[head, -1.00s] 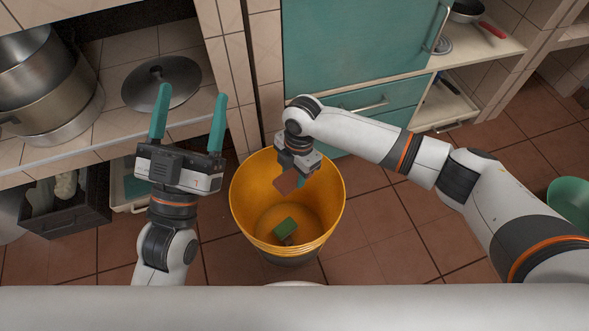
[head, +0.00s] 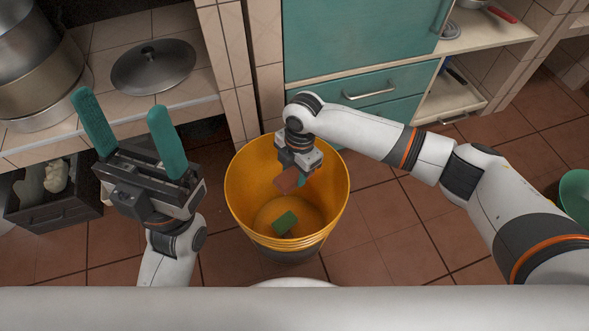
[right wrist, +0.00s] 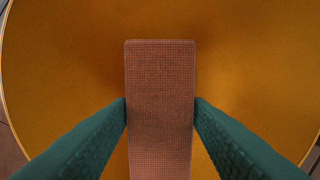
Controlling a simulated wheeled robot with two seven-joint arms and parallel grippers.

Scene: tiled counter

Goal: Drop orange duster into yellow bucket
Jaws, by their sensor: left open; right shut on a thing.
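The yellow bucket (head: 238,190) stands on the tiled floor in the middle of the head view. My right gripper (head: 301,180) reaches into its mouth from the right and is shut on the orange duster (head: 287,181), a flat reddish-orange block. In the right wrist view the duster (right wrist: 160,110) sits between the two green fingers, with the yellow bucket wall (right wrist: 60,60) behind it. A green block (head: 285,223) lies on the bucket floor below. My left gripper (head: 128,135) is open and empty, left of the bucket, with its fingers pointing up.
A tiled counter (head: 150,105) at the left holds a metal lid (head: 153,66) and steel pots (head: 40,70). A dark bin (head: 50,205) stands below it. Teal drawers (head: 375,105) are behind the bucket. A green bowl (head: 575,195) is at the far right.

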